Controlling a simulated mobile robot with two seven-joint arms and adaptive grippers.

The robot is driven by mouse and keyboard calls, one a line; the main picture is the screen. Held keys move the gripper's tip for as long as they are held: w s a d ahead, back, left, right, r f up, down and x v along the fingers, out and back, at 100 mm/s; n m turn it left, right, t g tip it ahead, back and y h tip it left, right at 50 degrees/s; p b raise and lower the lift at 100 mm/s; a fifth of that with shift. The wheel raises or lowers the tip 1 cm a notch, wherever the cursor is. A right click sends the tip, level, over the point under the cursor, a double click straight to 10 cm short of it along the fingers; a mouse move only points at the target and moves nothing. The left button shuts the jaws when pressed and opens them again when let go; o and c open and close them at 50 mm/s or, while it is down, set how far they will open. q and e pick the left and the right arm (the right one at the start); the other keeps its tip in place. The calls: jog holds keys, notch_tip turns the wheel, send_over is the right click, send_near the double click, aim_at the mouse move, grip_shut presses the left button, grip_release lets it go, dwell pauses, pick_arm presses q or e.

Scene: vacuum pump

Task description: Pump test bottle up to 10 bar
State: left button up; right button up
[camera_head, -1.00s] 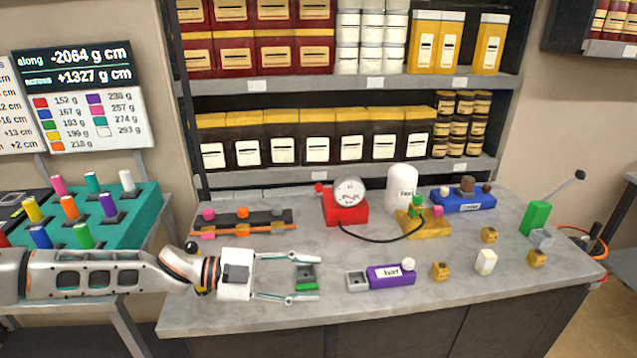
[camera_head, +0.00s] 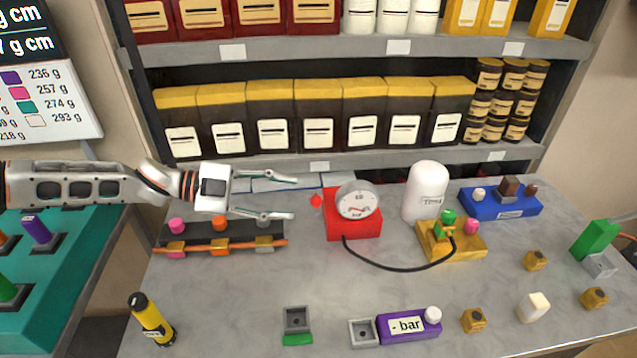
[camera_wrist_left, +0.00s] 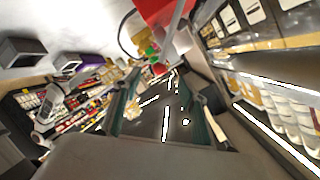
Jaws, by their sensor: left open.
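My left gripper (camera_head: 294,197) is open and empty in the head view. It is above the back of the counter, left of the red gauge box (camera_head: 352,229) with its round dial (camera_head: 357,203). The white test bottle (camera_head: 427,192) stands right of the gauge. A black hose (camera_head: 385,265) runs from the gauge box to a yellow block (camera_head: 464,248) with a green knob (camera_head: 448,217) and a pink knob (camera_head: 471,227). A purple block (camera_head: 396,331) marked "- bar" lies near the front. The dial reading is too small to tell. My right gripper is out of view.
A dark rack (camera_head: 208,234) with coloured knobs lies below my left gripper. A blue block (camera_head: 500,203) is at the back right, a green handle (camera_head: 596,239) at the far right. A yellow-black cylinder (camera_head: 152,318) stands front left.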

aim_at(316, 199)
pick_arm(q)
jog(key=shift+x, duration=3.85)
grip_shut()
